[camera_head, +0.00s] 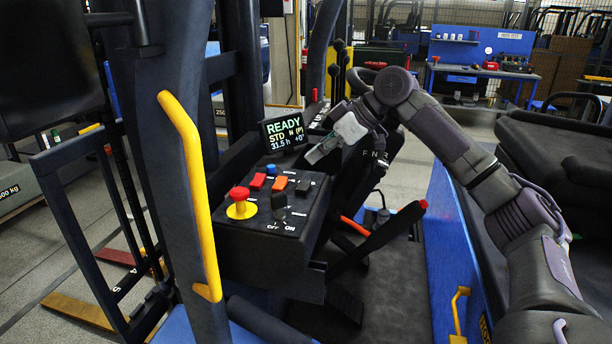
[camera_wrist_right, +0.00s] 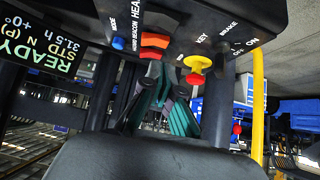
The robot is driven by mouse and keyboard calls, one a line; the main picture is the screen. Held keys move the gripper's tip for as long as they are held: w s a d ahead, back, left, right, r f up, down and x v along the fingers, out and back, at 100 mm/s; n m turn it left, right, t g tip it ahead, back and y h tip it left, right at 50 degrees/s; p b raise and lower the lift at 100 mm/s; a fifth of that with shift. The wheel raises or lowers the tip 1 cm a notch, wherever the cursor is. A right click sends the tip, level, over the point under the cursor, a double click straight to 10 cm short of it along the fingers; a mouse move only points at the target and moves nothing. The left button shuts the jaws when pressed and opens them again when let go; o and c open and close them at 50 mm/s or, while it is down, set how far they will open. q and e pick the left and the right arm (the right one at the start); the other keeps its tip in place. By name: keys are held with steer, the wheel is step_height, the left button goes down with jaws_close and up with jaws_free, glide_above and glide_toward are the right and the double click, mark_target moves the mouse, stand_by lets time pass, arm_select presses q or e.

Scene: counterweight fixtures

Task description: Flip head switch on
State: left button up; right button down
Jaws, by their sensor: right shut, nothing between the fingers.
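The control panel (camera_head: 265,225) has a red rocker switch (camera_head: 258,181), an orange rocker switch (camera_head: 278,183) and a black one (camera_head: 303,187) in a row. In the right wrist view, orange-red rockers (camera_wrist_right: 155,40) show beside lettering that includes HEAD. I cannot tell for sure which rocker is the head switch, nor its position. My right gripper (camera_head: 317,153) is shut and empty, behind and above the panel's right side, apart from the switches. Its fingers also show in the right wrist view (camera_wrist_right: 165,103). My left gripper is not in view.
A red-and-yellow stop button (camera_head: 241,203), a blue button (camera_head: 271,169) and a key knob (camera_head: 278,201) crowd the panel. A READY display (camera_head: 284,131) stands behind it. A yellow grab bar (camera_head: 190,190) rises at left, and a red-tipped lever (camera_head: 385,232) at right.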

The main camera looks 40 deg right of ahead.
mark_target(307, 189)
steer(key=x, duration=0.3)
steer(key=shift+w+a+f+p, duration=0.15)
steer(key=shift+w+a+p, duration=0.05)
steer(key=shift+p, duration=0.15)
step_height(307, 189, down, 3)
steer(key=shift+d+r, duration=0.1)
steer(key=shift+d, duration=0.05)
steer(key=shift+s+f, duration=0.15)
steer(key=shift+f, duration=0.45)
